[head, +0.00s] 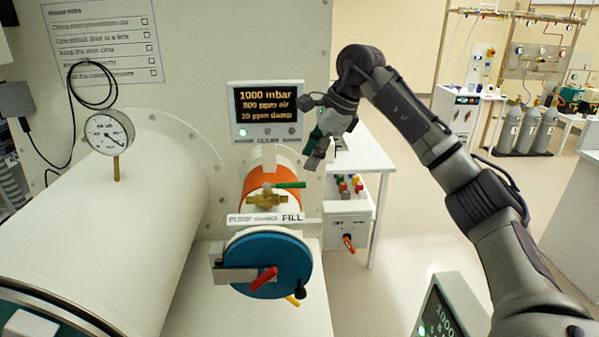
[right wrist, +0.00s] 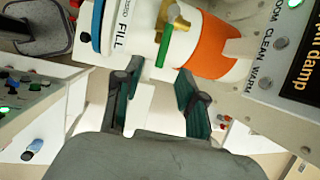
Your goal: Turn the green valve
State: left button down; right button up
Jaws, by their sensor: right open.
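The green valve handle (head: 287,185) sits on a brass valve body (head: 266,199), on top of the small port with the orange band. The handle lies nearly level and points right, above the FILL end of the label plate (head: 265,218). My right gripper (head: 309,128) is above and slightly right of the handle, open and empty. In the right wrist view the green handle (right wrist: 165,45) is just beyond the two spread fingers (right wrist: 156,85), and no contact shows. My left gripper is not in view.
A blue round door (head: 262,255) with a red handle (head: 264,281) closes the port below the valve. A display panel (head: 267,112) stands behind it. A switch box (head: 347,225) is at right. A large white cylinder (head: 110,230) with a gauge fills the left.

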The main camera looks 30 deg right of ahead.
aim_at(300, 184)
jog(key=x, duration=0.2)
jog(key=p+x, duration=0.1)
jog(key=x, duration=0.1)
jog(key=p+x, duration=0.1)
jog(key=x, duration=0.1)
jog(key=shift+w+d+f, duration=0.2)
jog(key=shift+w+d, duration=0.1)
jog(key=shift+w, duration=0.05)
jog(key=shift+a+f, duration=0.2)
jog(key=shift+f, duration=0.05)
jog(key=shift+w+a+f, duration=0.1)
jog(key=shift+f, duration=0.3)
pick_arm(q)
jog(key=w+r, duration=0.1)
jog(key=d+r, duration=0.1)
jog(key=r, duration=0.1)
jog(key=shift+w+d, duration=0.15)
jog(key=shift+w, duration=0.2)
pick_arm(e)
grip_shut()
